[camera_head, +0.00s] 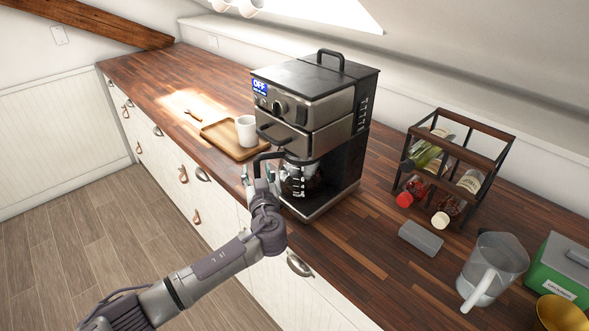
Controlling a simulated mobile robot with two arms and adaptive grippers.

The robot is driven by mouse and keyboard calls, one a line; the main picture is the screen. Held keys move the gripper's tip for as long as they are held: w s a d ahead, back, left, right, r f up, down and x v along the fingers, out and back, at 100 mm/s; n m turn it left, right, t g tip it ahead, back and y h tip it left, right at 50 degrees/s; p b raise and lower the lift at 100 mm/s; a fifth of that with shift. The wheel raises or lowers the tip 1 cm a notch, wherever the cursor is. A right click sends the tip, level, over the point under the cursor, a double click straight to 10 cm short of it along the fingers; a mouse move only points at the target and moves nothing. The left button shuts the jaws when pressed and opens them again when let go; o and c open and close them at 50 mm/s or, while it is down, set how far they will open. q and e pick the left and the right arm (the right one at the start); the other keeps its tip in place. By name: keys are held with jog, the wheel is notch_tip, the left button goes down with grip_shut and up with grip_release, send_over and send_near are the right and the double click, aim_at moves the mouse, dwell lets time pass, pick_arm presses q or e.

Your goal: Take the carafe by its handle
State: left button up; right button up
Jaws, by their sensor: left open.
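The glass carafe (299,178) stands inside the coffee maker (309,108), on its base plate. Its black handle (266,158) points left, out over the front of the machine. My left gripper (259,178) is open at the handle, with its fingers near the handle's outer part. I cannot tell whether the fingers touch it or are around it. Part of the carafe is hidden behind the gripper. My right gripper is not in view.
A wooden tray (219,138) with a white mug (246,131) lies left of the machine. A bottle rack (480,150), a grey block (421,238), a clear pitcher (505,262) and a green box (556,272) stand to the right. The counter's front edge runs below my arm.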

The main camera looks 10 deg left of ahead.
pick_arm(q)
grip_shut()
jog(key=shift+r, duration=0.15)
jog(key=shift+r, duration=0.1)
jog(key=shift+r, duration=0.1)
